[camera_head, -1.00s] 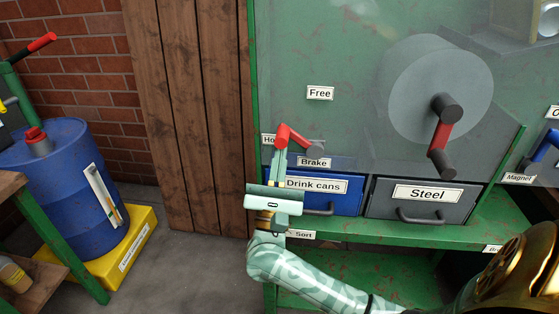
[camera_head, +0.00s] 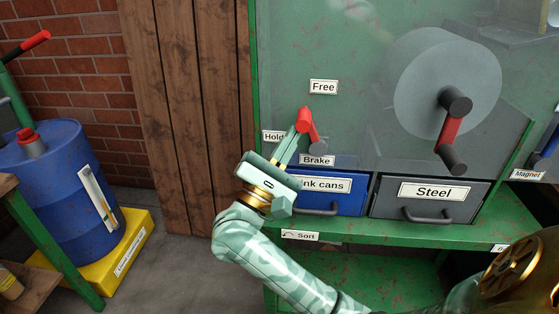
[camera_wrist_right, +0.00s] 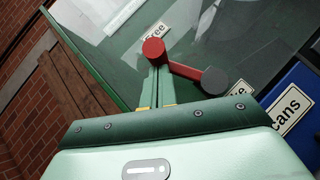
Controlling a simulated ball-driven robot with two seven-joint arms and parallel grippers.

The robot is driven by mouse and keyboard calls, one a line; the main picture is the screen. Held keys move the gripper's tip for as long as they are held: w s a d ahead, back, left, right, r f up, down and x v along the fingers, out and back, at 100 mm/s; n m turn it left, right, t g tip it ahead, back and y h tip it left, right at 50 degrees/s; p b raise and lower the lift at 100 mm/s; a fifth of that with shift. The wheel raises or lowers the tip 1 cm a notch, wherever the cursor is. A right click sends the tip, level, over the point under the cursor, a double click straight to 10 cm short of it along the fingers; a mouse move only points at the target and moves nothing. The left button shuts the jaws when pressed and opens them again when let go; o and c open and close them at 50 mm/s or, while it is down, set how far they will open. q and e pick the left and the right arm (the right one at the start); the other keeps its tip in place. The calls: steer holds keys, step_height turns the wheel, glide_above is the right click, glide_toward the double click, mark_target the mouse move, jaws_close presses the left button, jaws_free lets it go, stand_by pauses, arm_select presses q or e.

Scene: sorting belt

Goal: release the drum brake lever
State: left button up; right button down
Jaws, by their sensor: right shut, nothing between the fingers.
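The brake lever (camera_head: 308,126) is red with a dark grey hub, on the green machine front above the "Brake" label (camera_head: 317,160). Its red end points up and left, between the "Hold" label (camera_head: 273,136) and the "Free" label (camera_head: 323,87). My right gripper (camera_head: 293,138) comes from lower left, its closed fingers at the lever's red end with nothing between them. In the right wrist view the fingertips (camera_wrist_right: 155,75) lie just below the red knob (camera_wrist_right: 154,51), apparently against it; the grey hub (camera_wrist_right: 214,80) is to the right. My left gripper is not in view.
A grey disc with a red crank (camera_head: 452,130) is right of the lever. A blue drum (camera_head: 50,180) on a yellow base stands at left. The space before the wooden boards is clear.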

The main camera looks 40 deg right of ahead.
steer(key=m+g, duration=0.1)
steer(key=m, duration=0.1)
steer(key=s+r+m+g+y, duration=0.1)
steer(key=m+g, duration=0.1)
steer(key=d+m+g, duration=0.1)
steer(key=shift+s+r+m+y+b, duration=0.15)
steer(key=shift+r+m+y+b, duration=0.2)
steer(key=shift+m+y+b, duration=0.05)
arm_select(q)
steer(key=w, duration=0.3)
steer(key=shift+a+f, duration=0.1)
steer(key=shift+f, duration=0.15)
arm_select(e)
steer(key=shift+s+d+r+m+g, duration=0.1)
steer(key=shift+s+d+m+g, duration=0.05)
steer(key=shift+m+g, duration=0.25)
steer(key=shift+y, duration=0.3)
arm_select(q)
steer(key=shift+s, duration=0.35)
